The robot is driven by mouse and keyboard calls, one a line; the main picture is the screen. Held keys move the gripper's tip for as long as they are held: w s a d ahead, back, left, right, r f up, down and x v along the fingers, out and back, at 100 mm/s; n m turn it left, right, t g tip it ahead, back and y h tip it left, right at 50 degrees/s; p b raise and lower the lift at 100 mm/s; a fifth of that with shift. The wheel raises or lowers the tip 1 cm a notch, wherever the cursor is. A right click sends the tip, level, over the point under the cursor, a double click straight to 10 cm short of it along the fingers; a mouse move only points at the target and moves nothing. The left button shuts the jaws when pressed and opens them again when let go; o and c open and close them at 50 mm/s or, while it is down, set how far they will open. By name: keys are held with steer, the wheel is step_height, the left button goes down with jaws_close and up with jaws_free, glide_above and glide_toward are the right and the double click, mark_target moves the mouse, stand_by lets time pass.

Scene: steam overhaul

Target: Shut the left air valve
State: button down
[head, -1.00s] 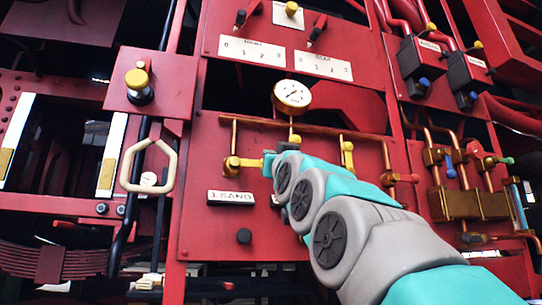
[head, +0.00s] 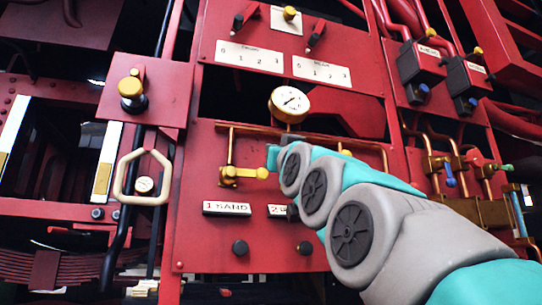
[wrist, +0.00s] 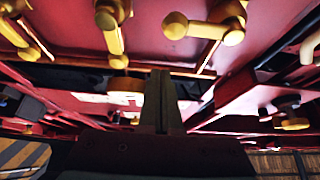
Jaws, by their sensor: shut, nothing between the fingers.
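On the red panel, a left brass valve (head: 230,175) sits on a vertical copper pipe above a "1 SAND" label (head: 227,208). Its yellow handle points sideways to the right, across the pipe. A second brass valve (head: 346,153) to its right is mostly hidden behind my arm. No label reading "air" is legible. In the wrist view, a brass valve with a sideways handle (wrist: 205,28) and another brass valve (wrist: 112,22) show at the top. My gripper (wrist: 160,78) is shut and empty, apart from both valves in the picture. In the head view its fingertips are hidden by my arm.
A round gauge (head: 289,104) stands above the copper pipe. A cream hexagonal handle (head: 143,178) hangs at the left. Black knobs (head: 240,248) protrude below the labels. More pipes and brass valves (head: 436,163) are at the right.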

steer(key=a+v, duration=0.1)
steer(key=v, duration=0.6)
steer(key=shift+s+d, duration=0.2)
steer(key=shift+s, duration=0.15)
stand_by(0.4)
